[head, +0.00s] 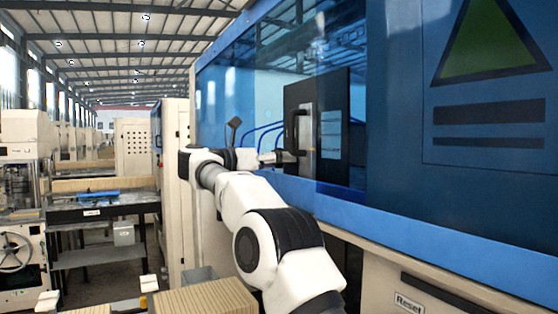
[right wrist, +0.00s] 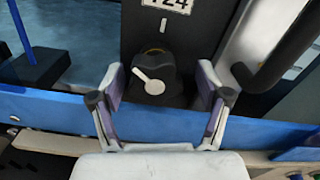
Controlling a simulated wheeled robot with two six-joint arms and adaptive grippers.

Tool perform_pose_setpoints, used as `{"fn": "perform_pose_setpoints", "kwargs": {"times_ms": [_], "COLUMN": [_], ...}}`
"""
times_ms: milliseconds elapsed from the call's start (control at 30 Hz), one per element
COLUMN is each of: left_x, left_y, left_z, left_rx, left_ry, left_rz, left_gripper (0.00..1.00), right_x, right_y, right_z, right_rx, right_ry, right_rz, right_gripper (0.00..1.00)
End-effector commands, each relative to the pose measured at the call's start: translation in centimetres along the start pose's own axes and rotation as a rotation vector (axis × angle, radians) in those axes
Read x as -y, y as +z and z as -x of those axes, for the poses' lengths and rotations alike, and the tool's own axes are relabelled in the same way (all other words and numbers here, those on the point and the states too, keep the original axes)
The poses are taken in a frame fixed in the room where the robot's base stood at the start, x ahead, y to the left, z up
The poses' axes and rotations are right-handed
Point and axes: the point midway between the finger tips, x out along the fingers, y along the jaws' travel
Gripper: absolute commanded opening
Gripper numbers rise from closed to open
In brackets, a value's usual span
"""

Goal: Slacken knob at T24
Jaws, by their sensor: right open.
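The knob (right wrist: 155,73) is a black rotary knob with a white pointer, on a dark panel under the label T24 (right wrist: 172,5) in the right wrist view. My right gripper (right wrist: 159,78) is open, with one finger on each side of the knob. I cannot tell whether the fingers touch it. In the head view my right gripper (head: 272,157) reaches the blue machine beside the dark panel, and the knob is hidden there. My left gripper is not in view.
A black handle (right wrist: 282,52) stands just right of the gripper; it also shows in the head view (head: 296,132). The machine's blue ledge (head: 345,197) runs below the panel. A work table (head: 100,211) stands at the left.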

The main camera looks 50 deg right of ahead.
Motion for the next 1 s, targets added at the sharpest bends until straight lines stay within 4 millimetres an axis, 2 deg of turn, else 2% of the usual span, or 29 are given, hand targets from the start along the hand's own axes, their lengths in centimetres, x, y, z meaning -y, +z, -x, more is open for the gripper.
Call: {"fn": "perform_pose_setpoints", "kwargs": {"times_ms": [167, 200, 333, 533, 733, 967, 1000], "left_x": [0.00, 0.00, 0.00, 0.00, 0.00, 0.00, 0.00], "left_y": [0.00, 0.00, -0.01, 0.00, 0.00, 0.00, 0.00], "left_z": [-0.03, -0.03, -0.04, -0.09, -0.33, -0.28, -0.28], "left_rx": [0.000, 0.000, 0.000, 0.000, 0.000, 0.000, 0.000], "left_ry": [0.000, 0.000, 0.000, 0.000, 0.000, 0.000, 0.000], "left_rz": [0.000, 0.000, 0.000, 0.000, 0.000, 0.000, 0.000], "left_gripper": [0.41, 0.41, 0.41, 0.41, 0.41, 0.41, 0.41], "right_x": [-0.05, -0.06, -0.07, -0.05, 0.03, 0.05, 0.05], "right_y": [-0.05, -0.06, -0.05, -0.07, -0.04, 0.02, 0.02], "right_z": [0.05, 0.05, 0.06, 0.05, 0.03, 0.02, 0.02], "right_rx": [0.001, 0.001, 0.001, 0.001, 0.001, 0.002, 0.002], "right_ry": [0.001, 0.001, 0.001, 0.001, 0.001, 0.001, 0.001], "right_rz": [0.001, 0.001, 0.001, 0.013, 0.124, 0.125, 0.125], "right_gripper": [0.76, 0.62, 0.16, 0.16, 0.15, 0.15, 0.64]}}
